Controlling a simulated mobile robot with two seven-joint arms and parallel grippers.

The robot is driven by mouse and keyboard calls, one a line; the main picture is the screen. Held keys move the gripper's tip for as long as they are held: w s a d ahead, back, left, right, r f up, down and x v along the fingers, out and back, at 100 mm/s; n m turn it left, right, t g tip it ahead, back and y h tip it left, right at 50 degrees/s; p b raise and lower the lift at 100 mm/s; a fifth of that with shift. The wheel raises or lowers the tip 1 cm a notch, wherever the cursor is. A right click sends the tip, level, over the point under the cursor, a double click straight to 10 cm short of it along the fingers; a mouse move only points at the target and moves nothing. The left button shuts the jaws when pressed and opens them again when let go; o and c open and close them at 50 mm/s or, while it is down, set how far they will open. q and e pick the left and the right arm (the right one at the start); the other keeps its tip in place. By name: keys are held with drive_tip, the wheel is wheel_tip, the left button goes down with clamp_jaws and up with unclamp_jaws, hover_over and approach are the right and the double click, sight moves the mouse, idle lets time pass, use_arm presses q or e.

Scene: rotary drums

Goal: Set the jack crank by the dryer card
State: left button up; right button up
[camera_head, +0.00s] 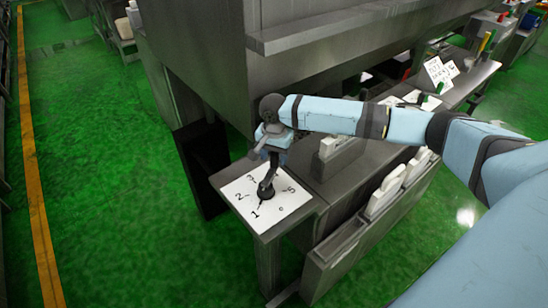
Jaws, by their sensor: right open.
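The jack crank (266,191) is a small dark part at the middle of a white number plate (240,189) on the near left end of the metal bench. The plate carries black numerals, with 1, 2, 3 and 5 readable around the crank. My right gripper (266,163) is open and points down just above the crank. It partly covers the crank, and I cannot tell whether they touch or exactly where the handle points. White cards with black handwriting (437,72) stand far back on the bench at the right; the writing is too small to read. My left gripper is not in view.
A large grey metal housing (200,60) overhangs the bench behind my right arm. A rack with white-edged items (384,197) is along the bench's front. A pale block (330,147) stands on the bench. Green floor (110,200) lies open at the left.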

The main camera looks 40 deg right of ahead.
drive_tip(key=shift+f, duration=0.8)
clamp_jaws()
drive_tip(key=shift+r, duration=0.1)
